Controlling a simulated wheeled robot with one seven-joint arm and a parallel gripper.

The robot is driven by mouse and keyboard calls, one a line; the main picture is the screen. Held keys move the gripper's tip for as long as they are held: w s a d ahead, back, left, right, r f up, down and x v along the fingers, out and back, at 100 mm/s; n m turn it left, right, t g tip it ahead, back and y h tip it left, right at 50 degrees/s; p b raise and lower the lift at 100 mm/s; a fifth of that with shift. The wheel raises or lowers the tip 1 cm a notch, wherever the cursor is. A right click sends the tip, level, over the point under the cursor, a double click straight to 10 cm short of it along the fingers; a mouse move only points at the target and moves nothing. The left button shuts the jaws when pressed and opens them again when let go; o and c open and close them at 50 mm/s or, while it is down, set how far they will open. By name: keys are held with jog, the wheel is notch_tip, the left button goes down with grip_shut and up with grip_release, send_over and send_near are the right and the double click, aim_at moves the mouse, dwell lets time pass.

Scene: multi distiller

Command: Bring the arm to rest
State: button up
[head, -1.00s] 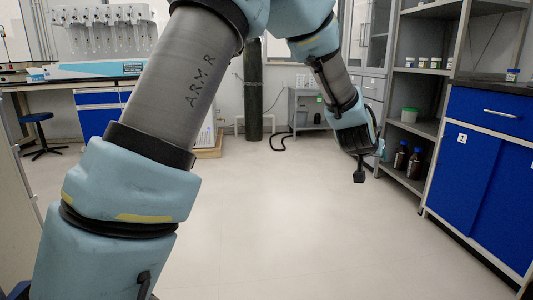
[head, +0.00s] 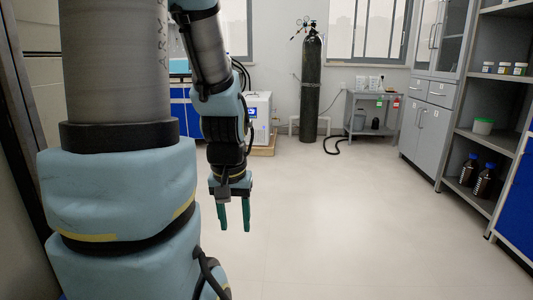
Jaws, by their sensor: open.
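My gripper (head: 233,217) hangs at the end of my arm, left of the middle in the head view. Its two green fingers point down and stand apart, with nothing between them. It is over open floor and touches nothing that I can see. My arm (head: 115,180) fills the left side of the view, folded, with its forearm coming down from the top. It hides much of the left side of the room.
Pale floor (head: 330,215) is clear ahead and to the right. A dark gas cylinder (head: 311,90) stands at the back, with a grey side table (head: 374,112) beside it. A grey shelf unit (head: 475,115) with bottles (head: 469,169) and a blue cabinet (head: 519,205) line the right.

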notch_tip(320, 180, up, 34)
jog(key=p, duration=3.2)
jog(key=shift+w+f, duration=0.15)
